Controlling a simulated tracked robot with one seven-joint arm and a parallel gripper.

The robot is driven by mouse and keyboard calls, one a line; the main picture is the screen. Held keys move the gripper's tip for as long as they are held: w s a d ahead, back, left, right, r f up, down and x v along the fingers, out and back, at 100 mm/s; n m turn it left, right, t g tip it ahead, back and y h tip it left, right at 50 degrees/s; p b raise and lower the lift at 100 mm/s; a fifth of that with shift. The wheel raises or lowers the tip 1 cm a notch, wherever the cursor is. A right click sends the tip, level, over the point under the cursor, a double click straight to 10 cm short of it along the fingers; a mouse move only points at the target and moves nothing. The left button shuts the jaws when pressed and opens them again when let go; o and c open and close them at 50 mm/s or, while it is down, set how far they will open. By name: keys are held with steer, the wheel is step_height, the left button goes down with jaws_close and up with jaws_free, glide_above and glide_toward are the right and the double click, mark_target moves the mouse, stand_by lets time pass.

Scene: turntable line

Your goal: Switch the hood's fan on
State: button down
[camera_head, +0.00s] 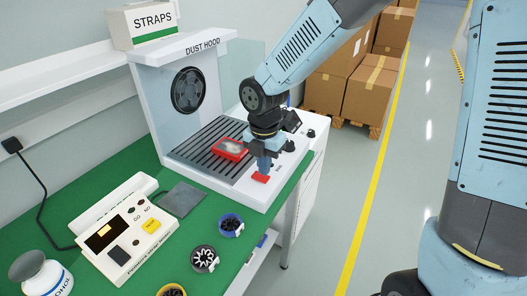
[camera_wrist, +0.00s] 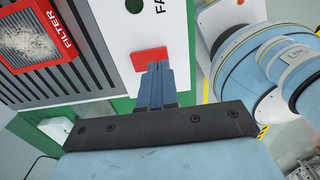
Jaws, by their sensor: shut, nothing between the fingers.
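The dust hood (camera_head: 150,95) stands at the back of the green bench, with a dark round fan (camera_head: 187,90) in its rear wall. A red switch piece (camera_head: 261,178) is on the hood's front right panel. It also shows in the wrist view (camera_wrist: 149,56), below a green round spot (camera_wrist: 134,5) and letters "FA" cut by the frame edge. My gripper (camera_head: 264,169) is shut and empty, pointing down, its fingertips at the red piece's near edge. In the wrist view the fingertips (camera_wrist: 156,68) overlap that edge; I cannot tell if they touch. Whether the fan turns cannot be told.
A red-framed filter (camera_head: 230,149) lies on the hood's slotted grille, left of my gripper. Dark knobs stand on the panel behind it. Cartons (camera_head: 370,95) stand beyond the hood.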

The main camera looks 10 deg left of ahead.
steer(key=shift+f, duration=0.9)
steer(key=shift+f, duration=0.1)
steer(key=shift+a, duration=0.1)
steer(key=shift+w+a+r, duration=0.25)
steer(key=shift+w+a, duration=0.05)
steer(key=shift+a, duration=0.3)
step_height(320, 180, up, 14)
stand_by(0.6)
